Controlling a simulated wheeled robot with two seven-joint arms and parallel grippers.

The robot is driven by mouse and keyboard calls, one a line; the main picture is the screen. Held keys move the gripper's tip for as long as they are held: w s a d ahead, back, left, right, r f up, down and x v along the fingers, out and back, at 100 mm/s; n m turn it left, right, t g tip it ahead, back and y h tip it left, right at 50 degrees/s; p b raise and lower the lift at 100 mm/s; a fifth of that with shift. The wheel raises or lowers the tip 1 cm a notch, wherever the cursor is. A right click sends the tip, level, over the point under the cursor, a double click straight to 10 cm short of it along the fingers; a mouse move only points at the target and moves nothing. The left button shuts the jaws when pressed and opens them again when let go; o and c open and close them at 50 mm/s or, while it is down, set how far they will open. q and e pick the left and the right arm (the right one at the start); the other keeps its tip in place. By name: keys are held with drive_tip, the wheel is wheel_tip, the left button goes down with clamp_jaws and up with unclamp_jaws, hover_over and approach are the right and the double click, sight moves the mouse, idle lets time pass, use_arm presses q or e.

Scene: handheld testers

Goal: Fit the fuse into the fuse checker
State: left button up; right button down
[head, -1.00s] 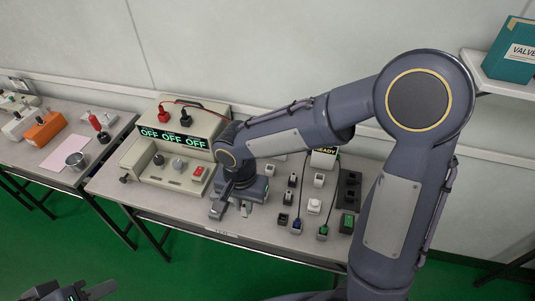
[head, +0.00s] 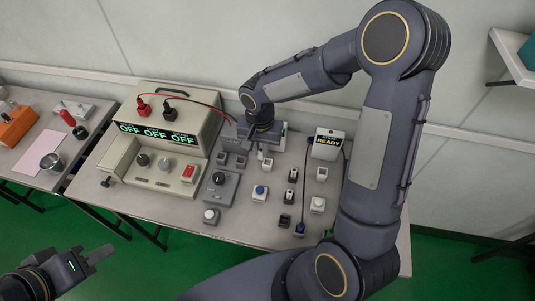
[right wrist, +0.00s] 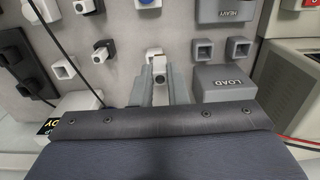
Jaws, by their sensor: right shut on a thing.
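My right gripper (head: 262,148) is low over the back middle of the table, just right of the OFF console. In the right wrist view its two grey fingers (right wrist: 162,90) are shut on a small pale block with a dark round end (right wrist: 160,69). I cannot tell for sure that this is the fuse. A white piece (right wrist: 154,52) lies just beyond the fingertips; I cannot tell whether they touch. The unit with the READY display (head: 328,142), possibly the fuse checker, stands to the right of the gripper. My left gripper (head: 98,254) is at the lower left, away from the table; its opening is unclear.
The console with OFF displays (head: 155,133) and red and black leads stands left. Boxes marked HEAVY (right wrist: 225,12) and LOAD (right wrist: 224,82) lie beside the right gripper. Several small sockets and blocks, including a blue-topped one (head: 260,193), crowd the table (head: 250,232).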

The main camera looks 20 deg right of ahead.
drive_tip(key=d+f, duration=0.1)
drive_tip(key=w+f, duration=0.1)
drive_tip(key=d+f+b, duration=0.1)
drive_tip(key=f, duration=0.1)
drive_tip(key=shift+w+d+f, duration=0.1)
drive_tip(key=shift+w+d, duration=0.2)
drive_tip(key=shift+d, duration=0.05)
wheel_tip(320, 180, down, 3)
drive_tip(key=shift+w+d+f+b, duration=0.1)
drive_tip(key=shift+f+b, duration=0.05)
drive_tip(key=shift+b, duration=0.65)
drive_tip(key=shift+f, duration=0.1)
drive_tip(key=c, duration=1.4)
unclamp_jaws()
drive_tip(key=shift+c, duration=0.2)
